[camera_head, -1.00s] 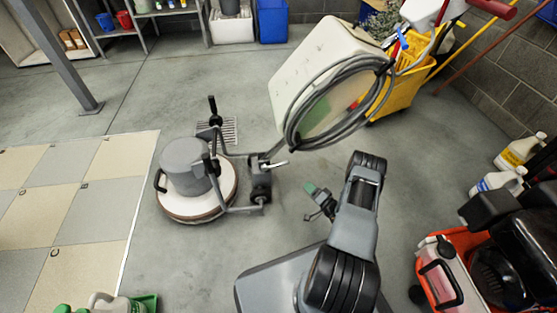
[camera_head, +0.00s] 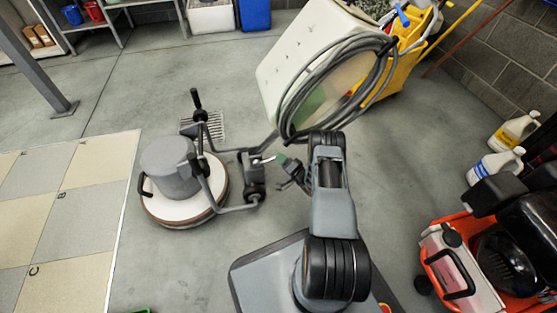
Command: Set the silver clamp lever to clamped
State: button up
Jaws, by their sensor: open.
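The silver clamp lever (camera_head: 265,160) is a small bright bar on the dark pivot joint of the floor buffer (camera_head: 173,171), at the foot of its handle. It sticks out to the right, roughly level. My gripper (camera_head: 284,172) is small in view, just right of the lever's free end. Nothing shows between the jaws.
The buffer's tilted white tank (camera_head: 290,70) with a coiled grey cable (camera_head: 335,90) rises behind my arm. A yellow mop bucket (camera_head: 405,55) stands behind it. An orange cart (camera_head: 440,240) is at right.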

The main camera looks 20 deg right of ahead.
jog(key=shift+b+x, duration=0.3)
jog(key=shift+x, duration=1)
jog(key=shift+c, duration=0.3)
grip_shut()
